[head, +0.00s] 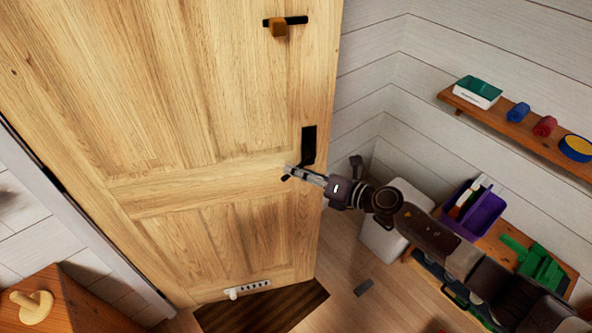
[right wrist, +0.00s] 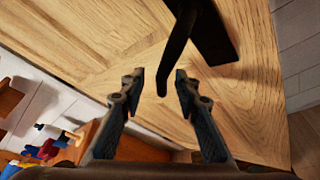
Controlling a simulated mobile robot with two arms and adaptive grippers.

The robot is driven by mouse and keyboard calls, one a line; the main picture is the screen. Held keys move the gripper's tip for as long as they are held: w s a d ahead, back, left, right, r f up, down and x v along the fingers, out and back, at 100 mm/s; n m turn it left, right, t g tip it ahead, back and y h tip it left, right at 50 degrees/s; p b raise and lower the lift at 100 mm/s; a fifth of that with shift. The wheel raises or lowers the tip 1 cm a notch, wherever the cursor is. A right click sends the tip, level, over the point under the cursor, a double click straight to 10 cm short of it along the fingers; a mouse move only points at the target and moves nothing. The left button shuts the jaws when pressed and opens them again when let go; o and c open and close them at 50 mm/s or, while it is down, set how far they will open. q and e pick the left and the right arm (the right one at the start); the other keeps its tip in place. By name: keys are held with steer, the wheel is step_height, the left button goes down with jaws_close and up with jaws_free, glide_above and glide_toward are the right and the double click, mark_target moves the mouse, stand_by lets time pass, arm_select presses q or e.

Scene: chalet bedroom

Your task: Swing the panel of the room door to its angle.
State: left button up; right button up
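The room door (head: 190,90) is a large pale wooden panel that fills the left and middle of the head view; it stands swung out from its frame. Its black handle (head: 309,143) sits near the panel's right edge. My right gripper (head: 293,173) reaches in from the right, with its fingers at the handle's lower end. In the right wrist view the gripper (right wrist: 157,84) is open, and the black lever (right wrist: 177,45) points down between its fingertips, with a gap on both sides. I cannot tell whether it touches. My left gripper is out of view.
A small latch (head: 279,27) is higher on the door. A dark mat (head: 262,308) lies under the door's lower edge. A white bin (head: 382,243) and a low wooden unit with a purple box (head: 482,214) stand right. A wall shelf (head: 520,132) is above; a wooden cabinet (head: 85,308) is lower left.

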steer(key=v, duration=1.1)
steer(key=shift+r, duration=0.1)
